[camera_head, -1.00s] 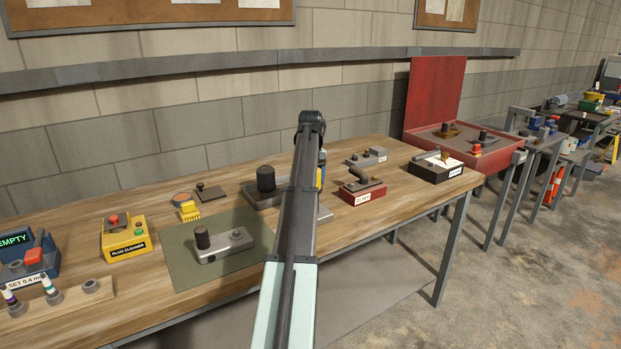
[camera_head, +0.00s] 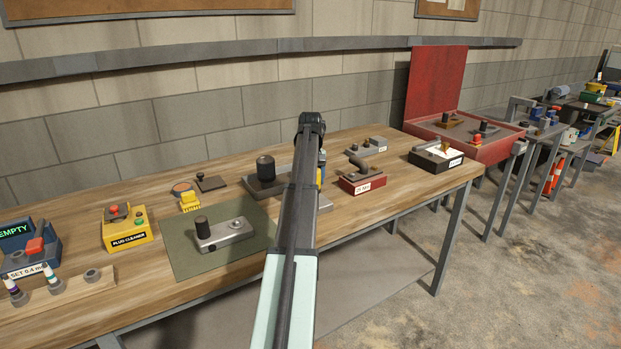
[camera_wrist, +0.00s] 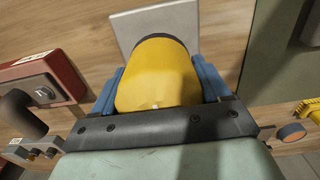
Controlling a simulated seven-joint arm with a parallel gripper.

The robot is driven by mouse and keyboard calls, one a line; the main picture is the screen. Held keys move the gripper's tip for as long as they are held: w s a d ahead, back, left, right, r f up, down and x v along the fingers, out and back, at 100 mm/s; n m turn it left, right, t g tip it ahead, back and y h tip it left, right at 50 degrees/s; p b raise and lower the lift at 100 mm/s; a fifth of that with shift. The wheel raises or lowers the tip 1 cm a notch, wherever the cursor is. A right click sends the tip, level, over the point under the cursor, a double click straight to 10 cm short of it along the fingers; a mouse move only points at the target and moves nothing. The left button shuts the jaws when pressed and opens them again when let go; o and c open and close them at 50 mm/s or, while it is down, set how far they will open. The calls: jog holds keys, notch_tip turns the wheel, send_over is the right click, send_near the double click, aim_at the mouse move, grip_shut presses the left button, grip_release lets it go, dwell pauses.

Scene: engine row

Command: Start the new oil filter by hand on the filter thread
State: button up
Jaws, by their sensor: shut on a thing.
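My gripper (camera_wrist: 161,84) is shut on a yellow cylinder, the new oil filter (camera_wrist: 157,72), with a blue finger on each side of it in the wrist view. A dark rim shows at the filter's far end. Beyond that end lies a grey plate (camera_wrist: 126,28). Only a sliver of blue and yellow shows past my arm there. The filter thread is hidden, and I cannot tell whether the filter touches anything.
A red labelled box (camera_head: 361,183) stands right of my arm, with a black box (camera_head: 436,161) beyond. A green mat (camera_head: 188,262) with a metal block (camera_head: 222,235) lies left. The yellow plug cleaner (camera_head: 127,230) stands farther left. Bare wood (camera_head: 400,190) shows at the front right.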

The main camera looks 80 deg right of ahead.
jog(key=shift+f, duration=0.25)
dwell(0.3)
jog(key=m, duration=0.3)
jog(key=o, duration=1.3)
notch_tip(320, 180, up, 14)
jog(key=shift+f, duration=0.1)
